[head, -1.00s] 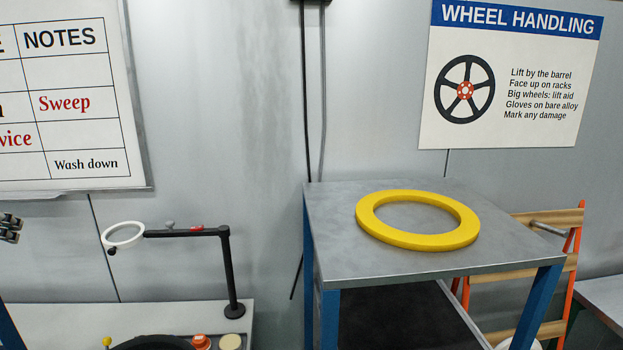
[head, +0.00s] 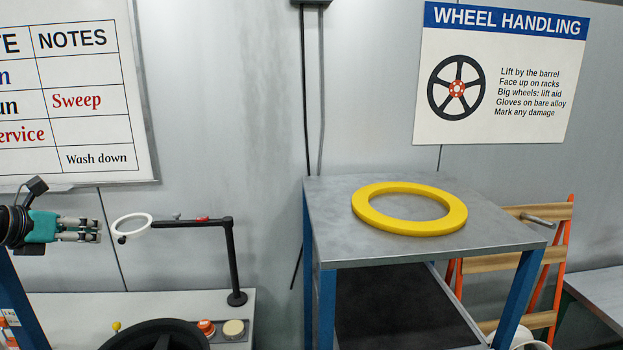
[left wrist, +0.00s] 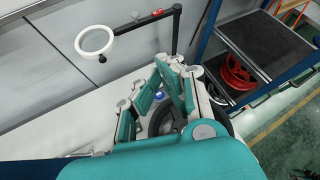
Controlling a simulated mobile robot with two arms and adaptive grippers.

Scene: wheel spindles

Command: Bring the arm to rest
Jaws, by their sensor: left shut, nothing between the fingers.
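My left gripper (head: 98,230), teal and grey, reaches in from the left edge of the head view. It is shut and empty, held in the air above the white bench and left of the ring lamp. In the left wrist view its fingers (left wrist: 172,92) show in front of a dark wheel, which they partly cover. The dark wheel (head: 155,335) is cut off by the bottom of the head view. My right gripper is not in view.
A ring lamp (head: 132,224) on a black post stands on the white bench (head: 70,310). A grey-topped rack (head: 330,220) with a yellow ring (head: 455,217) stands right. A red wheel (left wrist: 237,72) lies on its lower shelf in the left wrist view.

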